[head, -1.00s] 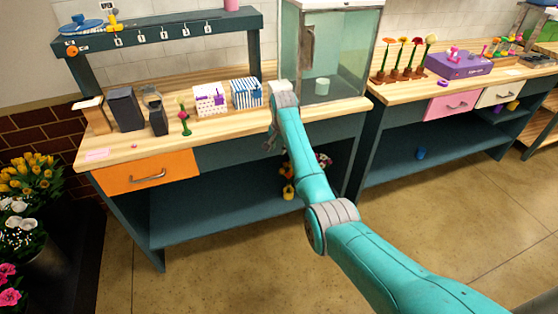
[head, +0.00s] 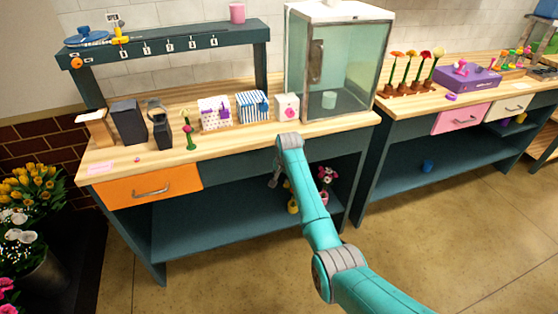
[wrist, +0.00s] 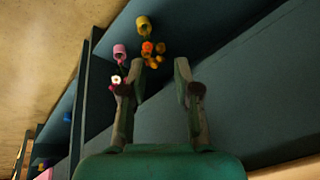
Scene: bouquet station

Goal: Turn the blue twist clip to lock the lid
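I cannot make out a blue twist clip for certain. A purple box (head: 468,78) with a small pink part on its top stands on the right bench. A round blue item (head: 86,38) lies on the raised shelf at the upper left; whether it is a lid I cannot tell. My gripper (head: 274,181) hangs below the front edge of the left bench, far from both. In the wrist view my gripper (wrist: 160,82) has its two fingers apart with nothing between them. It points toward the dark area under the bench.
A glass cabinet (head: 340,65) stands at the left bench's right end. A white box with a pink mark (head: 287,107), a striped box (head: 252,106) and a dotted box (head: 214,112) stand beside it. Potted flowers (wrist: 120,52) are on the lower shelf. The floor ahead is clear.

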